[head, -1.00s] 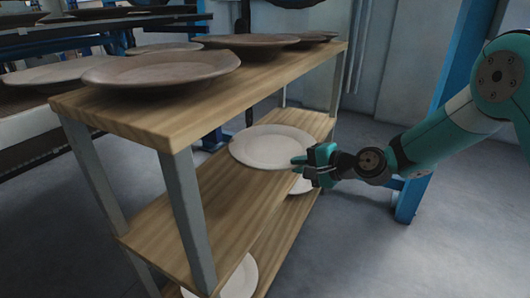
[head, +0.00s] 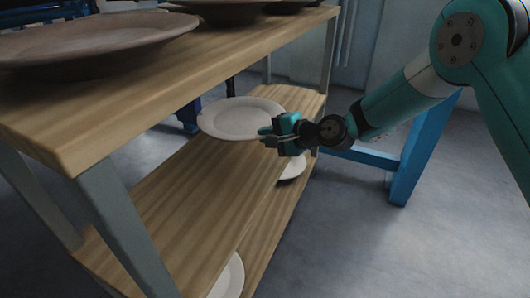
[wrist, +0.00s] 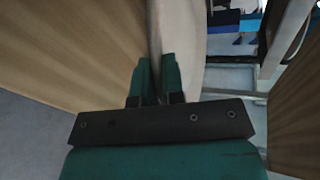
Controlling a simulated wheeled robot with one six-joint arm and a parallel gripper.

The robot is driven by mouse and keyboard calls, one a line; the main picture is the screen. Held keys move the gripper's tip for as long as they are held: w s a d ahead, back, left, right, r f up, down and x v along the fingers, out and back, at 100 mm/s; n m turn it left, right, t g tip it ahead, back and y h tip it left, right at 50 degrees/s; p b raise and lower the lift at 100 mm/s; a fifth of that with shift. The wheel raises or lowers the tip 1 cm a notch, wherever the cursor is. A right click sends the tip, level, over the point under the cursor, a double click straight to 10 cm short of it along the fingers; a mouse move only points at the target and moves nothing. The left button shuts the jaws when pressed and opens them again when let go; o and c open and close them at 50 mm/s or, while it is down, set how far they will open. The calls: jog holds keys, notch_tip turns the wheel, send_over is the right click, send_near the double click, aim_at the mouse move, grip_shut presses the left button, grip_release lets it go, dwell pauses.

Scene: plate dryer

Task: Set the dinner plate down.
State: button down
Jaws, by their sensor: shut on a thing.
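The dinner plate (head: 240,118) is pale, round and roughly level, over the far part of the rack's middle shelf (head: 190,190). Its left side reaches past the shelf's left edge in the head view, so it looks raised above the wood; the exact gap cannot be told. My gripper (head: 268,136) is shut on the plate's near right rim. In the wrist view the two fingers (wrist: 155,78) pinch the rim, and the plate (wrist: 184,35) shows nearly edge-on beside a wooden board (wrist: 75,45).
The top shelf (head: 150,85) holds brown plates (head: 90,38) and overhangs the middle shelf. Other pale plates lie lower, one behind my gripper (head: 293,167) and one at the bottom (head: 228,278). Grey posts (head: 125,225) frame the rack. The middle shelf's near part is bare.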

aim_at(267, 160)
jog(key=shift+f+b, duration=1)
jog(key=shift+f, duration=1.1)
jog(key=shift+f, duration=0.15)
jog(key=c, duration=1.5)
grip_release()
jog(key=shift+f, duration=0.1)
